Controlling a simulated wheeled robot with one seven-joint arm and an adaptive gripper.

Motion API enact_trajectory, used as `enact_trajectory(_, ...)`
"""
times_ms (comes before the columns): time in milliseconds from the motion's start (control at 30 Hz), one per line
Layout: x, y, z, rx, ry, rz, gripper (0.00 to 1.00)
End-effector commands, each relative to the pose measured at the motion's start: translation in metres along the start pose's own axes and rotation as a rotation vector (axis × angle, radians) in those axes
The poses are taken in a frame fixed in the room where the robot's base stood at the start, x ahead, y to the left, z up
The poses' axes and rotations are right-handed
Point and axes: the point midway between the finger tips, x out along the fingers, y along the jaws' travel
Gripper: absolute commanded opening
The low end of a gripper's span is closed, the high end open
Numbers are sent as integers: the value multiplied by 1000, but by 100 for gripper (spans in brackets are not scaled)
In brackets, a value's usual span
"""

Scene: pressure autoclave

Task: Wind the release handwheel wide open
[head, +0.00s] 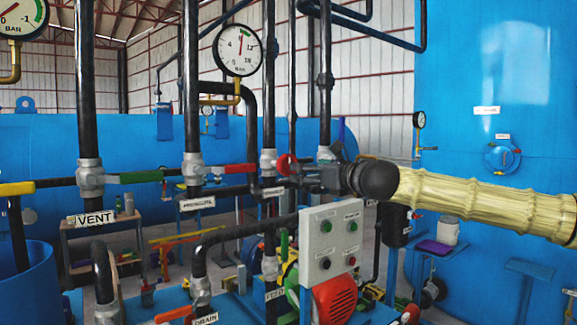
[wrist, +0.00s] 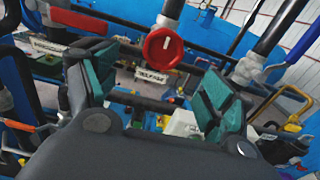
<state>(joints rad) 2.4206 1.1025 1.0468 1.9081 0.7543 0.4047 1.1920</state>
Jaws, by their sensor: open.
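The red round handwheel (wrist: 163,48) with a white mark on its face is in the upper middle of the wrist view, on a dark pipe. In the head view a small part of it (head: 284,164) shows just left of my gripper (head: 304,172), which hides the rest. My gripper (wrist: 158,78) is open, its two green-padded fingers spread wide with nothing between the pads. The wheel appears ahead of the fingertips, roughly between them; I see no contact. A white label (wrist: 151,77) below the wheel is too blurred to read surely.
A red lever (head: 230,169) and a green lever (head: 141,177) lie left of the wheel. Vertical black pipes (head: 269,80) stand close by. A grey button box (head: 331,241) is below my gripper. A pressure gauge (head: 238,50) hangs above left.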

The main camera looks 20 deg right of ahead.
Motion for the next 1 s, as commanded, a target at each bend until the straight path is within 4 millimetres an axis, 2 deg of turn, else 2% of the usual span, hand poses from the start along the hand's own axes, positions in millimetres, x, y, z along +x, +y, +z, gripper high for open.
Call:
enact_trajectory(100, -3, -6, 11, 23, -16, -4, 82)
enact_trajectory(267, 10, -6, 12, 24, -15, -4, 82)
enact_trajectory(800, 81, -5, 12, 22, -13, -3, 82)
enact_trajectory(1000, 98, -6, 13, 20, -15, -4, 82)
